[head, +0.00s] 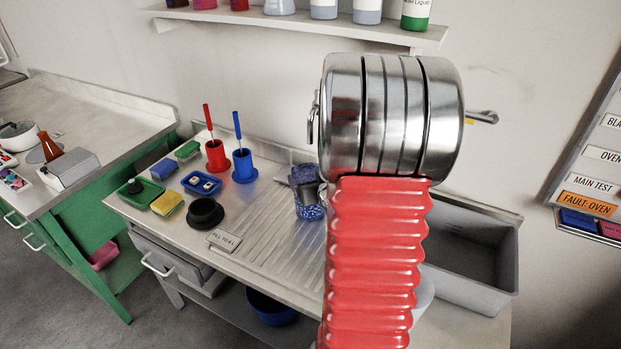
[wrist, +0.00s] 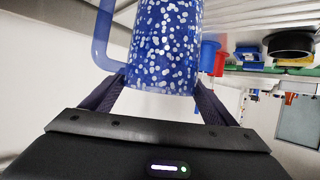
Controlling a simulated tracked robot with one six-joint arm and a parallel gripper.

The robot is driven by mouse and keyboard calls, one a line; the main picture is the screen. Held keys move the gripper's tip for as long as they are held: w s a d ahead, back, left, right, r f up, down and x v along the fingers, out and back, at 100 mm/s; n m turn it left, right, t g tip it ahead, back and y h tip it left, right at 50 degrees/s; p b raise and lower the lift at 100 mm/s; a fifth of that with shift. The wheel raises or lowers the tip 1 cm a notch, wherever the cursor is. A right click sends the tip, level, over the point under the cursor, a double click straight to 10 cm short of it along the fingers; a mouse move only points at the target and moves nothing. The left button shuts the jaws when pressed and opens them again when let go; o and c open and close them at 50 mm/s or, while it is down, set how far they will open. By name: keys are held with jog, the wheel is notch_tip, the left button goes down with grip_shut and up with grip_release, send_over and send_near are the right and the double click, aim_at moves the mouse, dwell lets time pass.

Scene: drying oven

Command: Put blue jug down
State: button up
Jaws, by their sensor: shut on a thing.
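The blue jug with white speckles (wrist: 165,45) fills the top middle of the wrist view, its handle (wrist: 102,35) to the left. My gripper (wrist: 158,95) is shut on the jug, one dark finger on each side of it. In the head view the jug (head: 310,208) is partly visible just left of my red arm sleeve, over the ribbed drainboard (head: 270,250). My arm hides part of it. I cannot tell whether its base touches the drainboard.
A red pot (head: 216,158) and a blue pot (head: 243,168) holding brushes stand left of the jug. A black round dish (head: 205,213) and a label plate (head: 223,240) lie nearer. The grey sink (head: 470,285) is at right. Ribbed drainboard is bare between.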

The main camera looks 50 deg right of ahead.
jog(key=o, duration=2)
jog(key=shift+f, duration=0.1)
